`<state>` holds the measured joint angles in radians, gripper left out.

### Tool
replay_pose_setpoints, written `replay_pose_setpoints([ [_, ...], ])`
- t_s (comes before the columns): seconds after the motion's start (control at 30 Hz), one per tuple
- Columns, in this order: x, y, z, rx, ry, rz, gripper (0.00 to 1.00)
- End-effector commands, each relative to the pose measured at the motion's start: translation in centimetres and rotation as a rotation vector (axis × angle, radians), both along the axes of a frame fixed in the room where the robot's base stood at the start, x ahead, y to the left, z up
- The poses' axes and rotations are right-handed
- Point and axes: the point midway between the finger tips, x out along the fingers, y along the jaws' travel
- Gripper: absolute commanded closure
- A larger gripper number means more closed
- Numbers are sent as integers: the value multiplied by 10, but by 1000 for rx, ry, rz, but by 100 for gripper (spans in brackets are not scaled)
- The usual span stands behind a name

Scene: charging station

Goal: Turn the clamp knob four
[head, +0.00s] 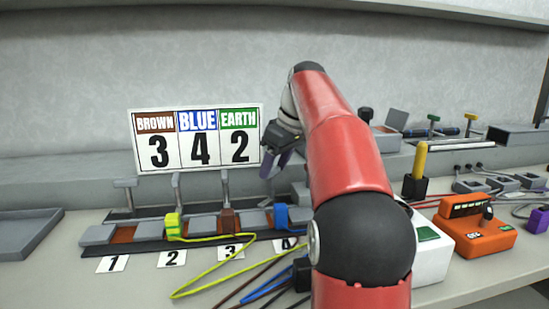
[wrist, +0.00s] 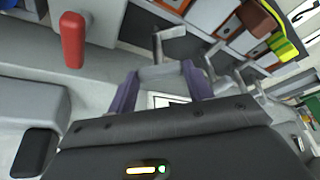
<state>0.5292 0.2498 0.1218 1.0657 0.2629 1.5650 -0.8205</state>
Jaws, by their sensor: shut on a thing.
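Four-position clamp row: grey T-shaped clamp knobs stand behind labels 1, 2, 3 and 4, with knob one (head: 125,184) at the left end. The label for position four (head: 289,244) is partly covered by my arm. My gripper (head: 278,164) is over the right end of the row, and clamp knob four is largely hidden behind it in the head view. In the wrist view, the purple fingers of my gripper (wrist: 160,88) are closed on a grey bar between them, which looks like the handle of clamp knob four (wrist: 163,73).
Yellow-green (head: 173,226), brown (head: 228,221) and blue (head: 281,216) connectors sit in the row, with cables running forward. A sign (head: 198,138) reads brown 3, blue 4, earth 2. An orange device (head: 478,233) stands right. A grey tray (head: 25,232) lies left.

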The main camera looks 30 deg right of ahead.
Motion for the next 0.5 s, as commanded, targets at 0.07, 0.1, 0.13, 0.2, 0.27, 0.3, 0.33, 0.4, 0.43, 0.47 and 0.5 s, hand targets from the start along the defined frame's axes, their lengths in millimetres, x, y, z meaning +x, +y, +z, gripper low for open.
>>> replay_pose_setpoints([
  [0.07, 1, -1, 2, 1, -3, 71, 72],
  [0.1, 1, -2, 2, 0, -5, 110, 72],
  [0.13, 2, -2, 1, 1, -4, 139, 72],
  [0.2, 2, -3, 1, 1, -6, 206, 72],
  [0.27, 3, -3, 1, 0, -5, 262, 72],
  [0.3, 3, -3, 1, 0, -5, 299, 72],
  [0.33, 3, -4, 1, 0, -6, 327, 72],
  [0.4, 4, -4, 1, 0, -6, 388, 72],
  [0.43, 4, -4, 1, 0, -6, 414, 72],
  [0.47, 4, -4, 1, 0, -6, 439, 72],
  [0.5, 4, -5, 1, 1, -6, 471, 72],
])
